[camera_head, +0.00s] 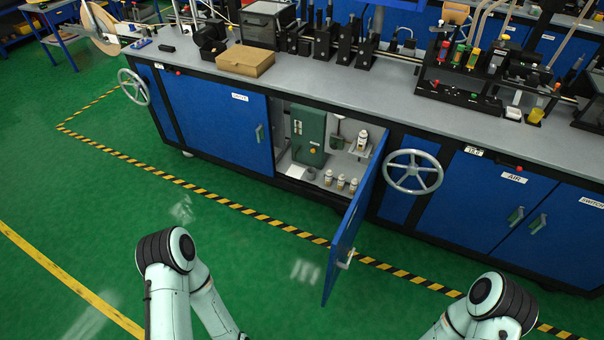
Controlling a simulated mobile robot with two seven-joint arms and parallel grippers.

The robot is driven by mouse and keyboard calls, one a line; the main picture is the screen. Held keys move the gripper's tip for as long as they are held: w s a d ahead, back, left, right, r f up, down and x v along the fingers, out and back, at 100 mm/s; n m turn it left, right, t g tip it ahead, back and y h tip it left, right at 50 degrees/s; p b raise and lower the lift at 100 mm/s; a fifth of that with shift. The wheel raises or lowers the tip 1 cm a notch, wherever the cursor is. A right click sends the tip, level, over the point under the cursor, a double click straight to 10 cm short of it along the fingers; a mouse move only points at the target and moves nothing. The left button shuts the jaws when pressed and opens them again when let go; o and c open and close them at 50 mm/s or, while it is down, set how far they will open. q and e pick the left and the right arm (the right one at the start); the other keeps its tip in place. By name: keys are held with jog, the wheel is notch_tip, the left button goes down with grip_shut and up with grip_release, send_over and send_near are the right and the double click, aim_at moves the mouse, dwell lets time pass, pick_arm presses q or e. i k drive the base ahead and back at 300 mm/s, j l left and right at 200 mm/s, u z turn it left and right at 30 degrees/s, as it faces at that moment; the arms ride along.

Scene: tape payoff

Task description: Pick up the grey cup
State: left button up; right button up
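My two arms show at the bottom of the picture, well apart from the cabinet. Both grippers are out of the frame, so their fingers cannot be seen.
A blue cabinet door (352,225) stands open, jutting toward me right of the opening. A green machine box (308,136) fills the cabinet's left part. A handwheel (412,172) sticks out to the right. The green floor in front is clear.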

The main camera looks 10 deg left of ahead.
aim_at(311, 171)
jog(key=i+j, duration=0.1)
jog(key=j, duration=0.6)
jog(key=i+j+u, duration=0.1)
jog(key=j, duration=0.25)
jog(key=i+j+u, duration=0.25)
jog(key=i+j, duration=0.6)
jog(key=i+l+u, duration=0.2)
jog(key=i+l, duration=1.1)
jog(key=i, duration=0.15)
